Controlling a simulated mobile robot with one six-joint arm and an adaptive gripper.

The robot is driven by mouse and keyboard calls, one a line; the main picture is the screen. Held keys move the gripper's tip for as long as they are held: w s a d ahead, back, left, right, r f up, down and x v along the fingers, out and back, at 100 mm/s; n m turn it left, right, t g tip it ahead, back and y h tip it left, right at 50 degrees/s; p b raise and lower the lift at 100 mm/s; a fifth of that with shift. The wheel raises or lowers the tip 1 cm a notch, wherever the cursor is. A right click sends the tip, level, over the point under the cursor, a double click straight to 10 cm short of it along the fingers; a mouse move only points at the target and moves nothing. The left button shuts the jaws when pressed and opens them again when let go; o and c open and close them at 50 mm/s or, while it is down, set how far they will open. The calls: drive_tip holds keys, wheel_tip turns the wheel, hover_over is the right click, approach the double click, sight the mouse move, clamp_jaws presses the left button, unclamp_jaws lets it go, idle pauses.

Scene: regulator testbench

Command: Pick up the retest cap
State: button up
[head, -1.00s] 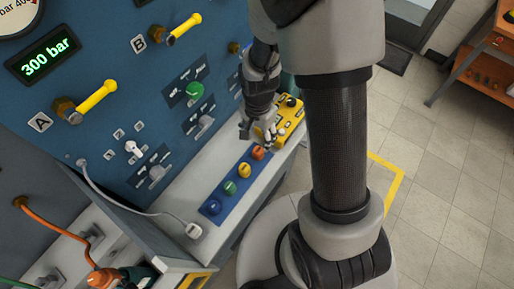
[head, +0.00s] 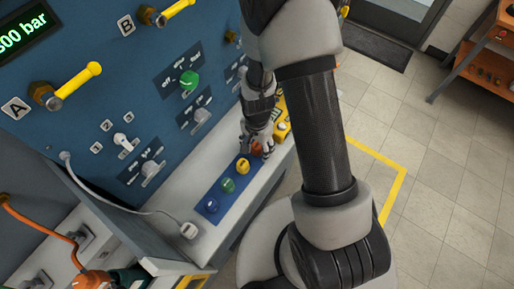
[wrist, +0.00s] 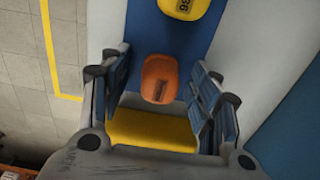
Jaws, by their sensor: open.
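An orange cap (wrist: 159,78) with a small dark label sits on a blue strip (wrist: 150,35) in the wrist view. I cannot read the label, so I cannot tell from it whether this is the retest cap. My gripper (wrist: 161,66) is open, with one finger on each side of the orange cap and visible gaps between. In the head view my gripper (head: 256,147) is down at the orange end of the strip and partly hides that cap. A yellow cap (head: 243,166), a green cap (head: 228,185) and a blue cap (head: 211,205) follow in a row.
A yellow box (head: 282,122) lies just beyond the orange cap on the grey ledge. The blue panel (head: 90,120) with knobs and yellow-handled valves rises on the left. A white cable plug (head: 189,230) sits on the ledge near the blue cap.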

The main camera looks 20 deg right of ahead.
sight(257, 145)
drive_tip(key=shift+r, duration=0.1)
drive_tip(key=shift+c, duration=0.3)
drive_tip(key=c, duration=1)
drive_tip(key=shift+c, duration=0.2)
wheel_tip(257, 145, up, 20)
drive_tip(key=p, duration=0.6)
